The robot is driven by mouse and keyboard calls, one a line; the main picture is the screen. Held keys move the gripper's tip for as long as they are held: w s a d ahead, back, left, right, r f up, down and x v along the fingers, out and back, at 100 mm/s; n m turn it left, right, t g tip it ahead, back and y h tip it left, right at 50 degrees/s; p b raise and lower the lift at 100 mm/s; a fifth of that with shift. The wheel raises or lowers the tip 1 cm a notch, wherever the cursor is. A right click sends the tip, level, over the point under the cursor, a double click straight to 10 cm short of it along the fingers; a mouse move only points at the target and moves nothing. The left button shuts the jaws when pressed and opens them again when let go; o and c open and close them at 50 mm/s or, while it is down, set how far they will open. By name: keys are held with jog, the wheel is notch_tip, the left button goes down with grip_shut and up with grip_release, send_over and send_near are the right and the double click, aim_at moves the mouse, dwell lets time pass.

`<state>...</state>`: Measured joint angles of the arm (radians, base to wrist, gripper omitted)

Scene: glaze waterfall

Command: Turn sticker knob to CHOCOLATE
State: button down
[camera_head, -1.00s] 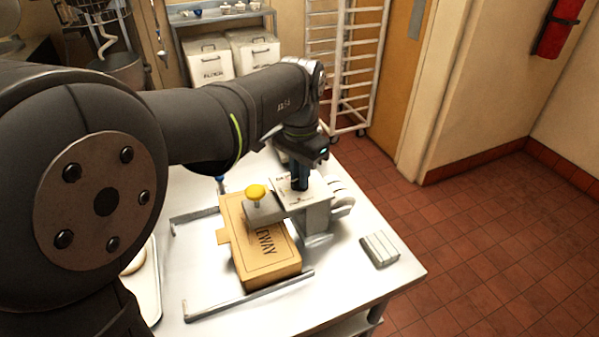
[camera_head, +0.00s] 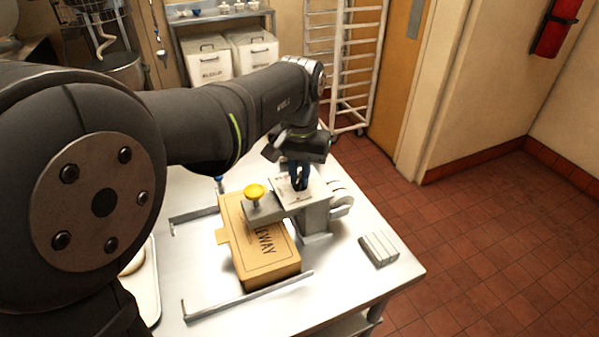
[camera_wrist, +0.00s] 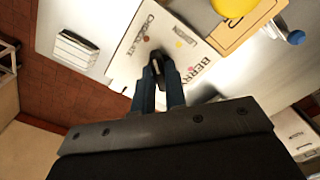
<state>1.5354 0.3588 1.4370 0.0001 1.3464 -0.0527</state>
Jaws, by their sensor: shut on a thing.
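The sticker knob (camera_wrist: 156,64) is a small dark piece on the white label plate of the sticker machine (camera_head: 318,222). My gripper (camera_wrist: 158,84) is shut on the knob from above, with its blue fingers on either side of it. In the wrist view the plate (camera_wrist: 133,58) reads CHOCOLATE on the left and BERRY on the right, with small coloured marks between. The knob's pointing direction is hard to tell behind the fingers. In the head view my gripper (camera_head: 299,186) hides the knob.
A yellow button (camera_head: 255,191) stands left of the plate, above a cardboard box (camera_head: 262,258) lying between two metal rails (camera_head: 240,297). A grey ribbed block (camera_head: 379,249) lies near the table's right edge. A tray (camera_head: 150,290) is partly hidden at the left.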

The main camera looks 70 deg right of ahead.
aim_at(299, 177)
jog(key=c, duration=1.5)
grip_release()
jog(key=shift+o, duration=0.2)
notch_tip(299, 177, up, 18)
jog(key=shift+f, duration=0.25)
jog(key=shift+f, duration=0.1)
notch_tip(299, 177, down, 17)
jog(key=shift+f, duration=0.15)
